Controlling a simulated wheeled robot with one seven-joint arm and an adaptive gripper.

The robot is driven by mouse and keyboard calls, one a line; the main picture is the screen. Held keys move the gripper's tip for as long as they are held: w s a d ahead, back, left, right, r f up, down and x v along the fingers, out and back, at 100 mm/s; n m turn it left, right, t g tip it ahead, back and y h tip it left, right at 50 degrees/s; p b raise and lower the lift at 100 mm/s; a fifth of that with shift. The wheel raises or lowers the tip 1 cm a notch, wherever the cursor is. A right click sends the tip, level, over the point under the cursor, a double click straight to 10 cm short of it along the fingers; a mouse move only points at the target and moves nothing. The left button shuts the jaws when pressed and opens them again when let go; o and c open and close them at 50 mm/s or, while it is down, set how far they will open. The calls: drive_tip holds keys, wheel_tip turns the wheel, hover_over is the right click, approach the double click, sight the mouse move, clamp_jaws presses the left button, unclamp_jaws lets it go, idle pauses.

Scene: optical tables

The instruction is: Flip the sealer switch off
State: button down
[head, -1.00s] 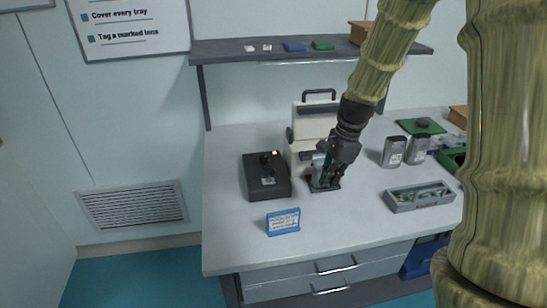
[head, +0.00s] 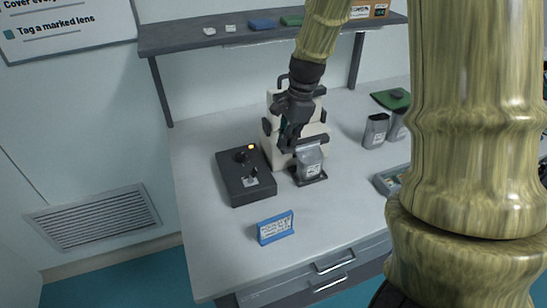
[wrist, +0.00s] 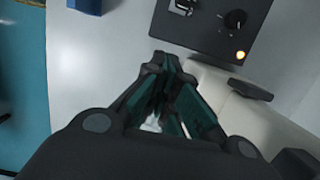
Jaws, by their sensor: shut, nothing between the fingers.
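The dark control box (head: 232,188) stands on the bench left of the cream machine (head: 273,152). On its top are a lit amber lamp (head: 251,147), a round knob (head: 240,156) and a small toggle switch (head: 254,172). In the wrist view the box (wrist: 207,37) is at the top, with the switch (wrist: 183,6) partly cut off by the frame edge. My gripper (head: 290,148) is shut and empty, above the bench in front of the machine and right of the box, apart from the switch. Its fingertips (wrist: 164,66) show in the wrist view.
A grey container (head: 309,162) stands on a dark plate just below and right of my gripper. A blue sign (head: 275,228) stands in front of the box. Grey canisters (head: 376,131) are to the right. A shelf (head: 190,42) runs above. The bench's front left is clear.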

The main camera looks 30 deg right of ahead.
sight(254, 172)
drive_tip(key=f, duration=0.3)
drive_tip(key=w+a+f+p, duration=0.1)
drive_tip(key=f, duration=0.3)
drive_tip(key=w+f+p, duration=0.1)
drive_tip(key=f, duration=0.2)
drive_tip(key=shift+w+a+f, duration=0.15)
drive_tip(key=shift+a+f, duration=0.15)
drive_tip(key=shift+a, duration=0.05)
drive_tip(key=a+r, duration=0.1)
drive_tip(key=a+p, duration=0.1)
drive_tip(key=a, duration=0.1)
drive_tip(key=shift+w+r+p, duration=0.15)
drive_tip(key=shift+r+p, duration=0.15)
drive_tip(key=shift+r, duration=0.1)
drive_tip(key=shift+w+a, duration=0.1)
drive_tip(key=shift+a, duration=0.15)
drive_tip(key=shift+r+p, duration=0.15)
drive_tip(key=shift+p, duration=0.2)
